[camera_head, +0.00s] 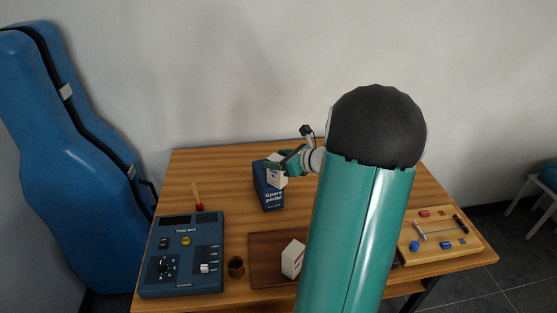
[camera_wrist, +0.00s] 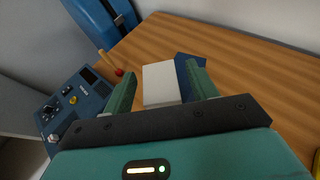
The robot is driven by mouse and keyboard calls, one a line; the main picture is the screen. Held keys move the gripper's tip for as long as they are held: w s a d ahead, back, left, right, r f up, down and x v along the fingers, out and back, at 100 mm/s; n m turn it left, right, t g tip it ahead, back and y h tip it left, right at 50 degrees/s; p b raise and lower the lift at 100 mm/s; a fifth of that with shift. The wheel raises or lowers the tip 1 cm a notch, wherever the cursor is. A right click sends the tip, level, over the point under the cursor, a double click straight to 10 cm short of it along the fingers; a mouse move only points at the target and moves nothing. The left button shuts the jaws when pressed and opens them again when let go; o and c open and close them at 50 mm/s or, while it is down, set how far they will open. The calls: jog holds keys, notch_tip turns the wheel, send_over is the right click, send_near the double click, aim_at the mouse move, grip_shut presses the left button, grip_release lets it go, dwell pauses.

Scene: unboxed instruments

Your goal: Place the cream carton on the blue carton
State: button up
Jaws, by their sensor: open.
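The cream carton (camera_head: 277,176) appears to rest on the top of the blue carton (camera_head: 267,194), which stands upright at the back middle of the table. My gripper (camera_head: 279,164) is at the cream carton. In the wrist view my gripper (camera_wrist: 161,70) is open, with one green finger on each side of the cream carton (camera_wrist: 161,84) and narrow gaps between. The blue carton (camera_wrist: 184,68) shows behind and to the right of it there. The contact between the two cartons is partly hidden.
A blue tone box (camera_head: 182,255) with knobs stands at the left front. A wooden tray (camera_head: 440,249) with small parts lies right. The back right table is clear.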

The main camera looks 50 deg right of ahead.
jog(key=a+v, duration=0.1)
jog(key=v, duration=1.1)
jog(key=w+a+r+n+g+y, duration=0.1)
jog(key=w+a+n+g+y, duration=0.15)
jog(key=a+n, duration=0.75)
jog(key=w+a+r+n+g+y, duration=0.15)
jog(key=a+n+g, duration=0.35)
jog(key=a, duration=0.9)
jog(key=s+a+r+n+h, duration=0.1)
jog(key=s+a+n+h, duration=0.1)
jog(key=s+a+n, duration=0.2)
jog(key=s+a+r+n+h, duration=0.1)
jog(key=s+a+n+h, duration=0.2)
jog(key=a+n, duration=0.8)
jog(key=n, duration=0.5)
jog(key=shift+s+r, duration=0.35)
jog(key=shift+s, duration=0.05)
